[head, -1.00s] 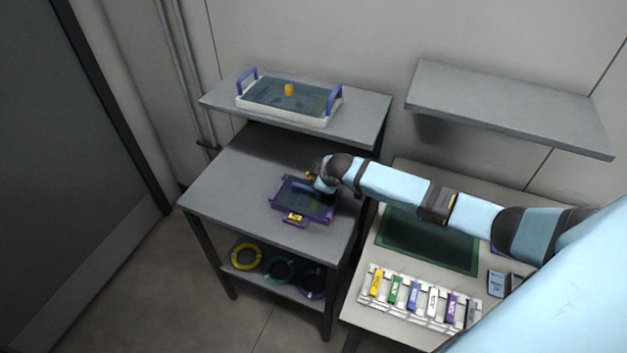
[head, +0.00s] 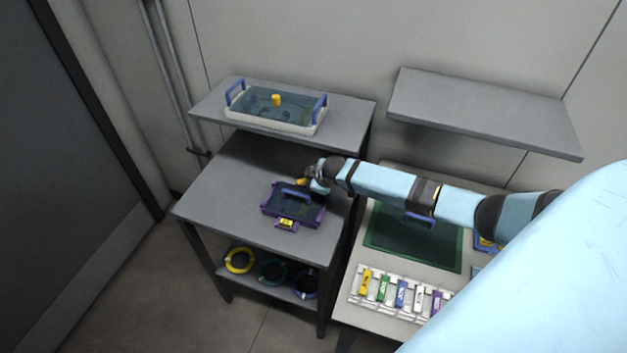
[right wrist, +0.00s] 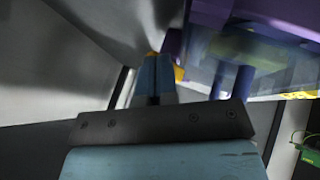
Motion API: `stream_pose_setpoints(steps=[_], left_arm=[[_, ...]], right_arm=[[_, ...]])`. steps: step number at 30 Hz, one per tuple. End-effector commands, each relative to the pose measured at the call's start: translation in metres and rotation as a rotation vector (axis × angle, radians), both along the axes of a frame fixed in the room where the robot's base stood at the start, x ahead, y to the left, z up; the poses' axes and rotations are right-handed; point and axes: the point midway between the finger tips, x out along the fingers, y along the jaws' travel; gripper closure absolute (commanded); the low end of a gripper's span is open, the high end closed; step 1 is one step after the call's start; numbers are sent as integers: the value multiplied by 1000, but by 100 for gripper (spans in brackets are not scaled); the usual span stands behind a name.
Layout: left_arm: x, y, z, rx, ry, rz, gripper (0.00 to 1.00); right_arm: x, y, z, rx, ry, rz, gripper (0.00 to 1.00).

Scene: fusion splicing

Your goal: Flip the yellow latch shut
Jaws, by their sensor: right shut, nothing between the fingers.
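A purple case (head: 268,211) with a dark see-through top and a blue handle (head: 291,194) sits on the grey bench. A yellow latch (head: 287,223) is on its front edge. Another yellow piece (head: 302,182) shows at its back edge beside my gripper. My right gripper (head: 313,188) is at the case's back right corner. In the right wrist view its blue fingers (right wrist: 154,78) are shut and empty. Yellow shows at and behind their tips, near purple parts (right wrist: 172,45); contact cannot be told. My left gripper is out of view.
A shelf above holds a white tray (head: 265,121) with blue handles and a yellow knob. Coloured rings (head: 239,261) lie on the lower shelf. A table at right has a green mat (head: 390,246) and a rack of coloured pieces (head: 385,300). The bench's left side is clear.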

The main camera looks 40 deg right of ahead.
Motion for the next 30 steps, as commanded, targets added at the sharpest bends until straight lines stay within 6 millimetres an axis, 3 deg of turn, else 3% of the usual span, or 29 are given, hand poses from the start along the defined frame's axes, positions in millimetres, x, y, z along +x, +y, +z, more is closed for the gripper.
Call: stream_pose_setpoints(steps=[17,30], left_arm=[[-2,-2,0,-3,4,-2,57],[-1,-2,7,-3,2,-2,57]], right_arm=[[0,-1,0,0,0,0,100],[-5,-16,0,1,0,-1,100]])
